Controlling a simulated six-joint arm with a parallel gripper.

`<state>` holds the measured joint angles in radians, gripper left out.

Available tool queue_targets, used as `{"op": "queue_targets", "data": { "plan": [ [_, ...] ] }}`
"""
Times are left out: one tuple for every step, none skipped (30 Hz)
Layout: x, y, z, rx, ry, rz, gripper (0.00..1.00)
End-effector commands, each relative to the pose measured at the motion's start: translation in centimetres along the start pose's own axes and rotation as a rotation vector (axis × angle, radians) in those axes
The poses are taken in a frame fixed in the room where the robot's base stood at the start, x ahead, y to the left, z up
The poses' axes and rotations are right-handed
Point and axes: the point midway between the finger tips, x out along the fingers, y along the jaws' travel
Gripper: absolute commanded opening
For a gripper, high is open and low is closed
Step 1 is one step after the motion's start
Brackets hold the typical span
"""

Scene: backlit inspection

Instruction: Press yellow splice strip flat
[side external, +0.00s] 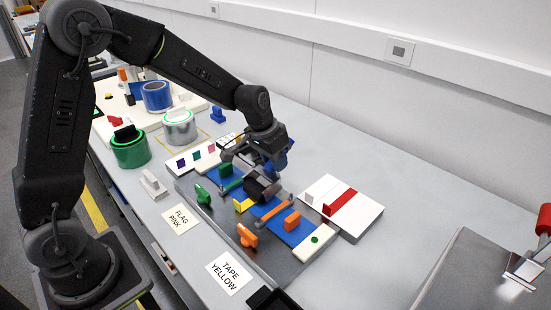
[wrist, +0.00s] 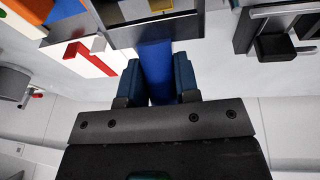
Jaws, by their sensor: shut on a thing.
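The yellow strip (side external: 243,206) shows as a small patch on the blue web (side external: 272,222), in front of a dark roller (side external: 262,189). The roller hides part of this area, so I cannot tell how flat the strip lies. A bit of yellow also shows at the top of the wrist view (wrist: 160,5). My gripper (side external: 270,161) is above the roller. In the wrist view its fingers (wrist: 158,82) are shut on a blue handle (wrist: 155,65), with a grey body beyond it that looks like the roller. I cannot tell whether the roller touches the strip.
Orange clamps (side external: 247,236) and a green one (side external: 203,196) stand around the web.

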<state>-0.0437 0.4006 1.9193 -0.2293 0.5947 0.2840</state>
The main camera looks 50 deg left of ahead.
Motion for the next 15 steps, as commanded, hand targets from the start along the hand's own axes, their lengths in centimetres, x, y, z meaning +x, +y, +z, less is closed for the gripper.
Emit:
{"op": "queue_targets", "data": {
  "plan": [
    [-0.04, 0.0, -0.05, 0.0, 0.001, 0.0, 0.02],
    [-0.05, 0.0, -0.05, 0.0, 0.001, 0.0, 0.02],
    [-0.06, 0.0, -0.04, 0.0, 0.002, 0.0, 0.02],
    [-0.07, 0.01, -0.03, 0.0, 0.002, 0.0, 0.02],
    [-0.07, 0.01, 0.0, 0.0, 0.002, 0.0, 0.02],
    [-0.09, 0.02, 0.05, 0.0, 0.002, 0.0, 0.02],
    [-0.1, 0.02, 0.1, 0.0, 0.002, 0.0, 0.02],
    [-0.11, 0.03, 0.17, 0.0, 0.002, 0.0, 0.02],
    [-0.12, 0.03, 0.28, 0.0, 0.002, 0.0, 0.02],
    [-0.13, 0.04, 0.36, 0.0, 0.002, 0.0, 0.02],
    [-0.13, 0.05, 0.45, 0.0, 0.002, 0.0, 0.02],
    [-0.14, 0.05, 0.57, 0.0, 0.002, 0.0, 0.02],
    [-0.15, 0.06, 0.65, 0.0, 0.001, 0.0, 0.02],
    [-0.15, 0.06, 0.74, 0.0, 0.001, 0.0, 0.02],
    [-0.16, 0.07, 0.85, 0.0, 0.001, 0.0, 0.02]
  ]
}}
